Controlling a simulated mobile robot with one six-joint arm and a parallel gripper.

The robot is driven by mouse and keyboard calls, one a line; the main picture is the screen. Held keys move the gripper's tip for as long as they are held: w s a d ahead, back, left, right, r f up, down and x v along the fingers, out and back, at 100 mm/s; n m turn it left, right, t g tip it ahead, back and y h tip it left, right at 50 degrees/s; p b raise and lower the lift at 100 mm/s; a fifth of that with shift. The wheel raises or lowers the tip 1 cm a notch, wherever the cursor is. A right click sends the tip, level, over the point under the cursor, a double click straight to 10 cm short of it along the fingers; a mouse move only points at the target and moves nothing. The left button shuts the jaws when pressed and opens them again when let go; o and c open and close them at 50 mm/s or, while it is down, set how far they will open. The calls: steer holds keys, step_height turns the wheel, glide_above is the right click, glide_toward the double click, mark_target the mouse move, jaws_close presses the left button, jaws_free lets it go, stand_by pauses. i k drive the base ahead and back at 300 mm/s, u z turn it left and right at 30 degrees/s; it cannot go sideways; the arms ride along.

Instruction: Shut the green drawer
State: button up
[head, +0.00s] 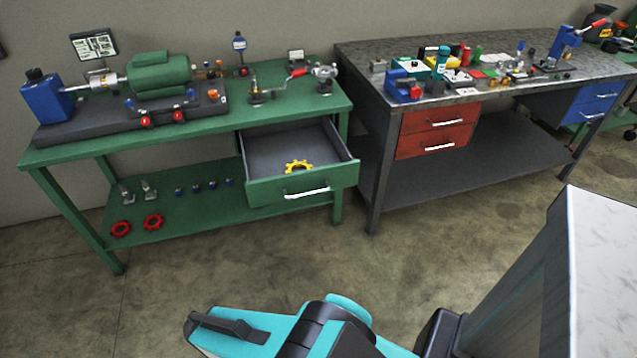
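The green drawer (262,190) is pulled out from under the right half of the green workbench (70,152). It has a white bar handle (307,193) on its front, and a yellow ring-shaped part (299,166) lies inside near the front. My gripper (228,327) is at the bottom of the head view, at the end of my turquoise arm. It is well in front of the drawer, apart from it, and touches nothing that I can see. Its finger opening cannot be made out from this angle.
A grey workbench (350,62) with closed red drawers (436,130) and a blue drawer (594,100) stands to the right. Red handwheels (153,222) and small parts lie on the green bench's lower shelf. The floor (190,280) between my arm and the drawer is clear.

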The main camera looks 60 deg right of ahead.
mark_target(267, 150)
steer(key=u, duration=1.2)
steer(key=k, duration=0.15)
steer(key=z, duration=2.9)
steer(key=i, duration=0.55)
steer(key=z, duration=0.2)
steer(key=k, duration=0.55)
steer(key=u, duration=0.05)
